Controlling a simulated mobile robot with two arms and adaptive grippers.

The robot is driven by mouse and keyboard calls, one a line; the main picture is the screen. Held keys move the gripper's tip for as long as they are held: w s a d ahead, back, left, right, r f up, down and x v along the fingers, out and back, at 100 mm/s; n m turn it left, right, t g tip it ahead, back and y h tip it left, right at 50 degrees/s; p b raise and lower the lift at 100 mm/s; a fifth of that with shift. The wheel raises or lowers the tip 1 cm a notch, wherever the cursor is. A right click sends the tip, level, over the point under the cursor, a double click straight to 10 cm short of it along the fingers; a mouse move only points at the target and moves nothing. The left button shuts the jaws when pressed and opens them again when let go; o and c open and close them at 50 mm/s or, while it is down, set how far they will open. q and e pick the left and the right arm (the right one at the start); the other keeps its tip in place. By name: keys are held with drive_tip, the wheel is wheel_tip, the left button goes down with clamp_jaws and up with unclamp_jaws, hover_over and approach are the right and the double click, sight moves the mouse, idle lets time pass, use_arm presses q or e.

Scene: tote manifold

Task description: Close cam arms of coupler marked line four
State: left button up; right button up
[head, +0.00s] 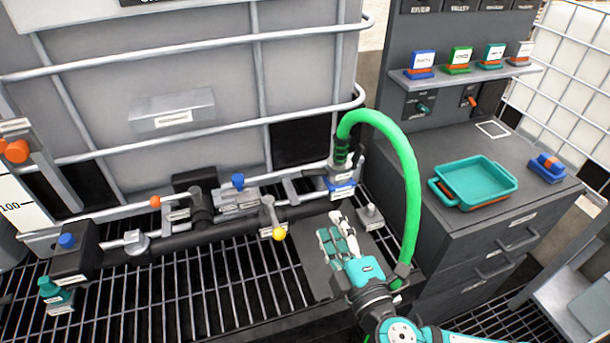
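A green hose (408,175) arches up from the right and comes down into a dark coupler (340,152) at the right end of the black manifold pipe. Small grey parts stick out beside the coupler, but I cannot tell how its cam arms stand. A blue block with a white label (342,188) sits just below it; its print is too small to read. My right gripper (328,224) is below and in front of this block, over a dark plate. Its fingers appear apart with nothing between them. My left gripper is not in view.
The manifold pipe (240,220) carries a yellow-knobbed lever (278,233) and blue-capped fittings, above a grated floor (200,290). A caged tote (170,80) stands behind. At right, a dark cabinet holds a teal tray (478,180) and a blue part (547,168). The hose hangs close to my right arm.

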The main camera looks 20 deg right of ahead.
drive_tip(key=p, duration=0.2)
approach(308, 176)
drive_tip(key=w+p, duration=0.1)
drive_tip(key=w, duration=0.3)
drive_tip(key=w+p, duration=0.1)
drive_tip(key=w, duration=0.4)
drive_tip(key=shift+w+a, duration=0.2)
drive_tip(key=shift+w, duration=0.1)
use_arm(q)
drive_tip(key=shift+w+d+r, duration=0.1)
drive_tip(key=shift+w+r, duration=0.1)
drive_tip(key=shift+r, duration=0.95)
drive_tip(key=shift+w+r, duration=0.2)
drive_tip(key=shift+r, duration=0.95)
use_arm(e)
drive_tip(key=shift+w, duration=0.65)
drive_tip(key=shift+c, duration=0.4)
clamp_jaws()
